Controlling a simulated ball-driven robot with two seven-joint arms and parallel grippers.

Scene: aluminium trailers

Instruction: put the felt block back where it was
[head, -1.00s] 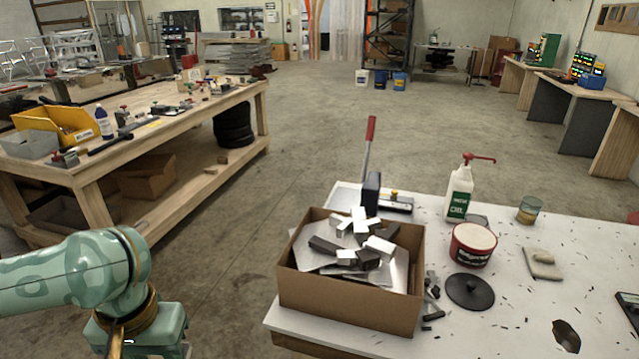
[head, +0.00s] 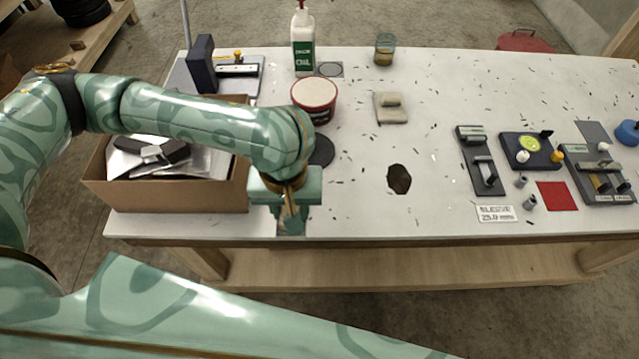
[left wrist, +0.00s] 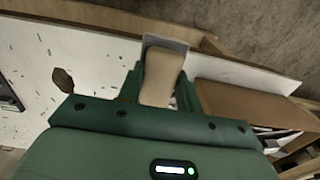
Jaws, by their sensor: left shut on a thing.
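My left gripper (head: 290,222) is over the front edge of the white table, just right of the cardboard box. In the left wrist view its green fingers (left wrist: 160,92) are shut on a tan, rounded block (left wrist: 162,72) with a flat grey piece (left wrist: 168,43) at its far end. I take this to be the felt block. In the head view the gripper mostly hides it. I cannot tell whether it touches the table. My right gripper is not in view.
The cardboard box (head: 165,197) holds metal offcuts. A red tub (head: 314,97), oil bottle (head: 303,45), glass jar (head: 384,50) and beige cloth (head: 391,113) stand behind. A dark hole or stain (head: 399,179) marks the tabletop. Fixtures and a red square (head: 557,196) lie at right. The middle is mostly clear.

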